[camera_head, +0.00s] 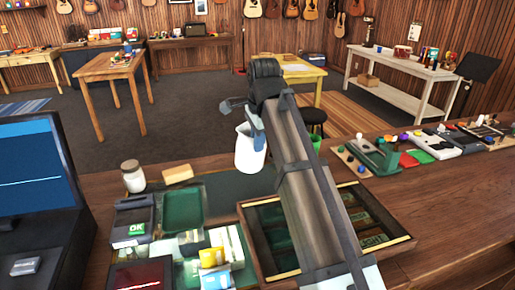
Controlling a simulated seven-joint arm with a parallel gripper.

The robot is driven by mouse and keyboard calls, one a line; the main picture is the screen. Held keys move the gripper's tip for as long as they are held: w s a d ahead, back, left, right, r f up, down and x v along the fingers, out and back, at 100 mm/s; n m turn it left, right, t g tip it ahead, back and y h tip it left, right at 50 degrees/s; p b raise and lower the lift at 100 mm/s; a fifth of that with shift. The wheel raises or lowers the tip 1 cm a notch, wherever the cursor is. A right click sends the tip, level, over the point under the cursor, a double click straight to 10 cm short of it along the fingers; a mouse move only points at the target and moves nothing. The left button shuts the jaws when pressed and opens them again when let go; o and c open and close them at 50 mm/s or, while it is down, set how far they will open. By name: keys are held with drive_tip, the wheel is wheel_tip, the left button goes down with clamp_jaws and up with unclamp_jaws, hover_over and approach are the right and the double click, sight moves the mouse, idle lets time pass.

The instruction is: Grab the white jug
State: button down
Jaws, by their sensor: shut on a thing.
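The white jug (249,152) is in the middle of the head view, upright or nearly so, over the far edge of the wooden counter. My gripper (254,122) is at the jug's upper right rim and is shut on it. The fingertips are small and partly hidden by the jug and by my arm, which reaches in from the lower right. I cannot tell whether the jug's base touches the counter.
A wooden tray (403,245) lies beneath my arm. A monitor (40,180) stands at far left. Several small items line the counter at right.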

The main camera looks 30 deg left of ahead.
drive_tip(key=shift+r, duration=1.25)
